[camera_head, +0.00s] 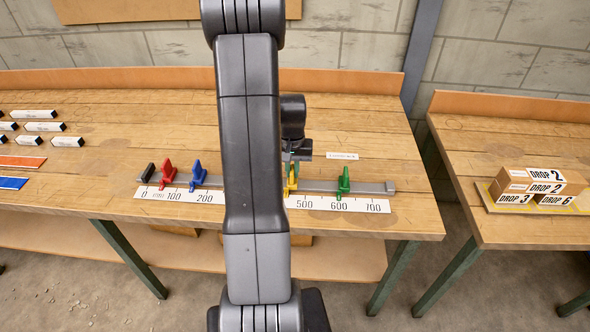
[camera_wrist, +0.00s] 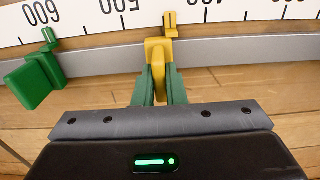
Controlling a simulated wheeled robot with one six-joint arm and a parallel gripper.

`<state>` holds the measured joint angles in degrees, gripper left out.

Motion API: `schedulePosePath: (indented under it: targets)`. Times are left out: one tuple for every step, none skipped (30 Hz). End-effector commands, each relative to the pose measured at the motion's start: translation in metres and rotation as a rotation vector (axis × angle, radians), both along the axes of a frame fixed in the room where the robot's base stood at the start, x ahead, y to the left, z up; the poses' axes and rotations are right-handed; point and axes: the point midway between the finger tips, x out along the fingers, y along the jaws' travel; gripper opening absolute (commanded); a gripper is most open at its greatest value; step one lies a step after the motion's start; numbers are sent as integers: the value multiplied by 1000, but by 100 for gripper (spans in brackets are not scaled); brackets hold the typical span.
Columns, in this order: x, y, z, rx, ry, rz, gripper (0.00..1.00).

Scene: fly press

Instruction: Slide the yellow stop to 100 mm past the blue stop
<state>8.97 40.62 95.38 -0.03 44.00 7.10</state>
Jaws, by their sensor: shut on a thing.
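The yellow stop (camera_head: 292,180) sits on the grey rail (camera_head: 325,185), partly hidden behind my arm in the head view. In the wrist view the yellow stop (camera_wrist: 158,50) stands between the green fingers of my gripper (camera_wrist: 160,85), which are shut on its tab. Its pointer is between the 400 and 500 marks of the white scale (camera_wrist: 85,18). The blue stop (camera_head: 197,177) is farther left on the rail, a little short of the 200 label. It is outside the wrist view.
The red stop (camera_head: 167,172) is left of the blue one, and the green stop (camera_head: 343,182) is near 600. My arm hides the rail between blue and yellow. Small boxes (camera_head: 40,114) lie on the left; cartons (camera_head: 540,185) stand on the right table.

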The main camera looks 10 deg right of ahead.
Motion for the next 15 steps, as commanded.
schedulePosePath:
  targets:
    - [3, 8, 0, 1, -1, 4, 0]
    - [4, 13, 0, 1, -1, 5, 0]
    - [6, 21, -1, 0, -2, 6, 0]
    - [8, 27, -1, 0, -2, 7, 0]
    - [10, 34, -1, 0, -2, 7, 0]
    - [13, 44, -1, 0, -2, 8, 0]
    - [15, 52, -1, 0, -2, 8, 0]
    - [17, 60, -1, 1, -1, 9, 0]
    - [20, 72, -1, 1, -1, 9, 0]
    - [23, 80, -1, 1, -1, 8, 0]
    - [25, 88, -1, 0, -2, 9, 0]
    - [28, 99, -1, 0, -2, 8, 0]
    - [31, 106, -1, 0, -2, 8, 0]
    - [33, 114, -1, 0, -2, 8, 0]
    - [35, 124, 0, 1, -1, 7, 0]
